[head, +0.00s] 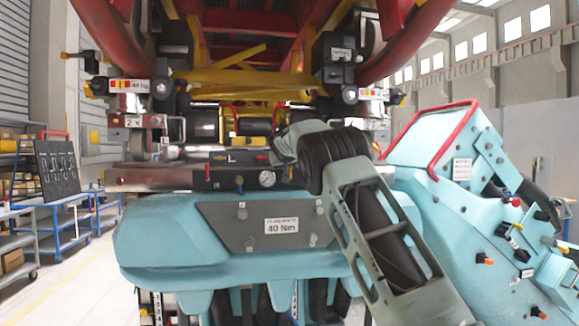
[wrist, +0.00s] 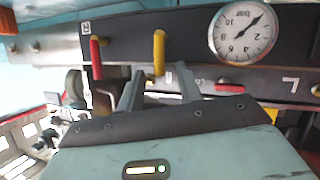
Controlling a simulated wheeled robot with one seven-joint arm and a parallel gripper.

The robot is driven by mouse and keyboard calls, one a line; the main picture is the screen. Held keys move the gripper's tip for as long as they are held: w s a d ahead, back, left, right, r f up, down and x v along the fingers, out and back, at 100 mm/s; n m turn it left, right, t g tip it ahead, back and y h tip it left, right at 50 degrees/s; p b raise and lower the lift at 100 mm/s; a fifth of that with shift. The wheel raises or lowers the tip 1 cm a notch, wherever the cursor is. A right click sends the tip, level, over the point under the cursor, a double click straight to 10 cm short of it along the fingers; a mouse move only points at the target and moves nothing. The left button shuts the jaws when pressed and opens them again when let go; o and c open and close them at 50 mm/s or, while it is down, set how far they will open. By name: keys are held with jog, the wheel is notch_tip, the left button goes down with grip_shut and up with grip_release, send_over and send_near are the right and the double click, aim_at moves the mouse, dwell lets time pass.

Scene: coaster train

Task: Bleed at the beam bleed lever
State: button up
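The dark valve panel (head: 225,180) runs across the top of the teal machine. The wrist view shows it upside down, with a yellow lever (wrist: 159,52), a red lever (wrist: 96,57) left of it and a round pressure gauge (wrist: 243,34) at right. The gauge needle points near the low end of its scale. My gripper (wrist: 160,74) is open; the yellow lever's end shows between its fingertips, and I cannot tell whether they touch. No readable label tells me which lever is the beam bleed. In the head view the gauge (head: 267,178) shows, while my arm hides my fingertips.
Another red lever (wrist: 229,86) lies flat along the panel's lower strip in the wrist view. A red rail (head: 440,135) stands on the teal housing at right. The red and yellow train underside (head: 245,75) hangs above the panel. A trolley (head: 60,215) stands left.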

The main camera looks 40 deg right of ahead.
jog(key=b+v, duration=0.8)
jog(key=v, duration=0.9)
jog(key=shift+s+r, duration=0.1)
jog(key=shift+r, duration=0.05)
jog(key=shift+a, duration=0.1)
